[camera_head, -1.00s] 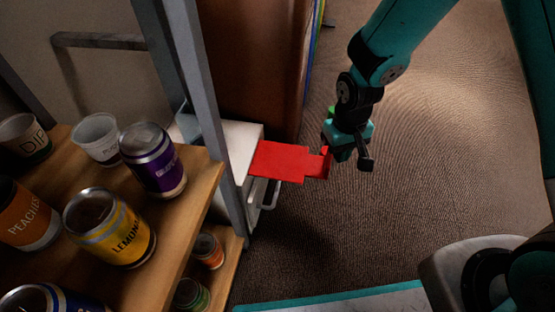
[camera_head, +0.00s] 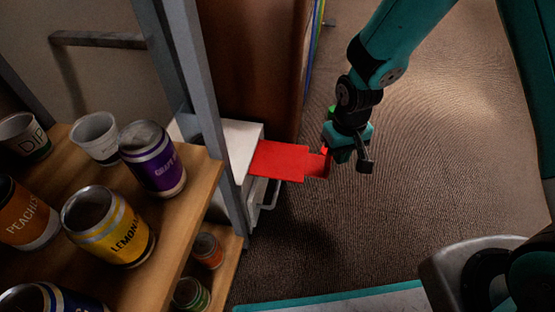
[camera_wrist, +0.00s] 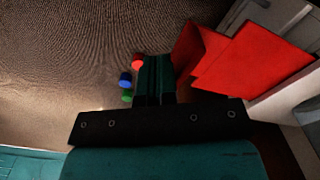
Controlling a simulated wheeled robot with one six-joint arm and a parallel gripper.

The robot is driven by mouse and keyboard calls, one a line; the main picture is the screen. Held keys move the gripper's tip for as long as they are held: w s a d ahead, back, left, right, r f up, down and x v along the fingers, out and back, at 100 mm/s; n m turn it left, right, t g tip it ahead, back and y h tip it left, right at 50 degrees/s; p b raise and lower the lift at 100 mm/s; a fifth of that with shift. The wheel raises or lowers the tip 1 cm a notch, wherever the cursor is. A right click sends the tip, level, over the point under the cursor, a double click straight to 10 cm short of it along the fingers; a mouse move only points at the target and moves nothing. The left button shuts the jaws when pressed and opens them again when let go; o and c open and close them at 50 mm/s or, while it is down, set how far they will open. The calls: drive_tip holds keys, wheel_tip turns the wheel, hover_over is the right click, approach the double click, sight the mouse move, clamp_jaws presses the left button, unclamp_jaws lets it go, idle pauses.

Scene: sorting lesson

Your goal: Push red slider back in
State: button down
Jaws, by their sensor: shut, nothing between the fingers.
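The red slider (camera_head: 280,159) sticks out to the right from a white box (camera_head: 243,137) behind the shelf post. My gripper (camera_head: 343,155) is at the slider's outer right end, shut with nothing between its fingers. In the head view it appears to touch or nearly touch that end; the exact contact is hidden. In the wrist view the shut fingers (camera_wrist: 155,75) are just left of the red slider (camera_wrist: 240,60), whose end plate stands up close beside them.
A handle (camera_head: 270,197) sits below the slider. A brown panel (camera_head: 255,60) stands behind. Carpet (camera_head: 430,170) to the right is clear.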

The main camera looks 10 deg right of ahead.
sight(302, 163)
drive_tip(key=shift+w+a+f+p, duration=0.25)
drive_tip(key=shift+w+a+f, duration=0.3)
drive_tip(key=shift+a, duration=1.25)
drive_tip(key=shift+w+a+f+p, duration=0.2)
drive_tip(key=shift+w+a+f, duration=0.35)
drive_tip(key=shift+a, duration=1.2)
drive_tip(key=shift+w+a+f+p, duration=0.25)
drive_tip(key=shift+w+a+f, duration=0.25)
drive_tip(key=shift+a, duration=1.3)
drive_tip(key=shift+d+r, duration=0.1)
drive_tip(key=shift+s+d+p, duration=0.2)
drive_tip(key=shift+d+p, duration=0.05)
drive_tip(key=shift+d, duration=0.3)
drive_tip(key=shift+s+d+p, duration=0.15)
drive_tip(key=shift+d+p, duration=0.1)
drive_tip(key=shift+d, duration=0.3)
wheel_tip(302, 163, up, 8)
drive_tip(key=p, duration=0.8)
drive_tip(key=shift+w+a+r, duration=0.15)
drive_tip(key=shift+a+r, duration=0.1)
